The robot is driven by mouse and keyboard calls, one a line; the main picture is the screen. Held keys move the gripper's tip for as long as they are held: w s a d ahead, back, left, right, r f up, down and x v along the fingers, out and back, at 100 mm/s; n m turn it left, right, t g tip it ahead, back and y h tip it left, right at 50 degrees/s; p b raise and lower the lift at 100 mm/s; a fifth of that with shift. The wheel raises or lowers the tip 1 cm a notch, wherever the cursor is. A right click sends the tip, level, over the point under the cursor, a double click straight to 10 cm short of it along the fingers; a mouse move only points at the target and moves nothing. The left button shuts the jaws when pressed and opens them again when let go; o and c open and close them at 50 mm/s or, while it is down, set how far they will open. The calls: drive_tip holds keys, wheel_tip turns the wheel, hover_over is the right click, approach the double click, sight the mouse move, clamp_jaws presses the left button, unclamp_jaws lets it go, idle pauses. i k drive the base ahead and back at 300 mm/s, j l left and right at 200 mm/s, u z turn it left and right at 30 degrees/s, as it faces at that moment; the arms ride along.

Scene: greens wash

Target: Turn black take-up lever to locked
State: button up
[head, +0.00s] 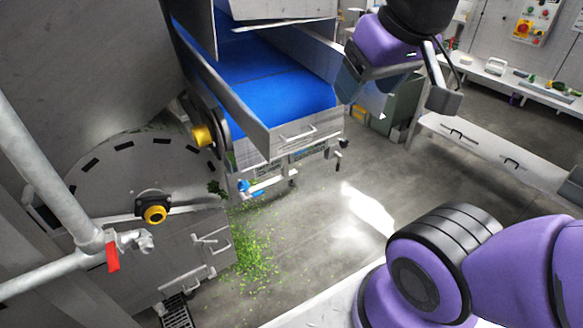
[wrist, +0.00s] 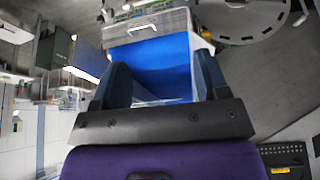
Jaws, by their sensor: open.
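A small black part (head: 343,142), perhaps the black take-up lever, sits at the right of the conveyor's end frame, below the belt. It is too small for me to tell its turn position. My gripper (head: 395,97) hangs up and to the right of the conveyor end, apart from it, with its two dark fingers spread and nothing between them. In the wrist view my gripper (wrist: 162,82) also shows open. The blue belt (wrist: 150,52) lies beyond its fingers, and I cannot make out the lever clearly there.
The conveyor's blue belt (head: 265,75) has metal side walls. A blue fitting (head: 243,186) is on the frame's lower left. A drum housing (head: 130,185) and pipe with red handle (head: 112,257) stand left. Greens (head: 250,245) litter the floor. A bench (head: 500,148) stands right; the middle floor is clear.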

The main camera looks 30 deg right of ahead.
sight(336, 154)
drive_tip(key=k+j+z, duration=0.1)
drive_tip(key=z, duration=0.25)
drive_tip(key=k+j+z, duration=0.1)
drive_tip(key=z, duration=0.25)
drive_tip(key=k+j+z, duration=0.15)
drive_tip(key=z, duration=0.2)
